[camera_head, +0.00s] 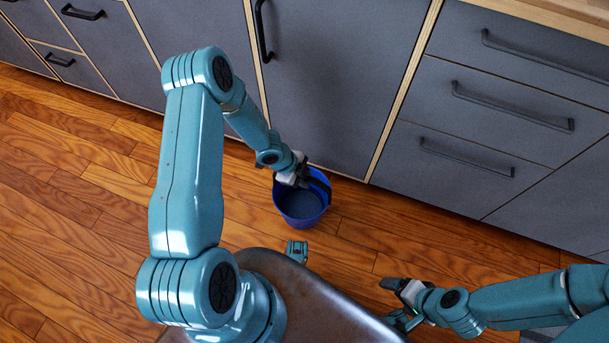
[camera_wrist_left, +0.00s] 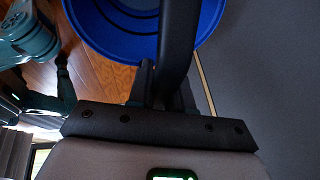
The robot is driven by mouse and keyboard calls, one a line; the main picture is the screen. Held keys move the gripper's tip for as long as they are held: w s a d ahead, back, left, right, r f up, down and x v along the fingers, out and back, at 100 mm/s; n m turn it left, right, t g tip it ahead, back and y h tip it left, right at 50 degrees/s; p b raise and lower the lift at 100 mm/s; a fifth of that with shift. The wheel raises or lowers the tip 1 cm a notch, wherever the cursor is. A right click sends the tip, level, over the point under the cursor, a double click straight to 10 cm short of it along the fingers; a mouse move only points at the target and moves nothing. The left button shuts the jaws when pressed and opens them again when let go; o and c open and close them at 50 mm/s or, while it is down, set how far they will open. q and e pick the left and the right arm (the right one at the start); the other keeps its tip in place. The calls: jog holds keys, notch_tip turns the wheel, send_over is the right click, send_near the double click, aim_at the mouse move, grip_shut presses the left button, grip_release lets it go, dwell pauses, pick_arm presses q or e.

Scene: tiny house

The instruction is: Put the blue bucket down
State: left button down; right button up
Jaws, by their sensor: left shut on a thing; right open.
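The blue bucket (camera_head: 300,205) is in front of the grey cabinets in the head view, with its opening facing up and its inside looking empty. In the left wrist view the blue bucket (camera_wrist_left: 125,25) fills the top, just beyond the left gripper (camera_wrist_left: 168,85). I cannot tell whether the bucket's base touches the floor. My right gripper (camera_head: 392,296) is open and empty at the lower right, apart from the bucket.
Grey cabinets (camera_head: 335,80) with black handles stand close behind the bucket. The wooden floor (camera_head: 75,210) is clear to the left and also between the bucket and the drawers (camera_head: 470,155) on the right. My own body is at the bottom.

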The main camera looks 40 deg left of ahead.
pick_arm(q)
jog(key=shift+w+f+b, duration=0.1)
jog(key=shift+f+b, duration=1.2)
jog(key=shift+f, duration=1.35)
jog(key=shift+f, duration=0.2)
jog(key=c, duration=1)
grip_release()
jog(key=shift+c, duration=0.2)
jog(key=shift+r, duration=0.1)
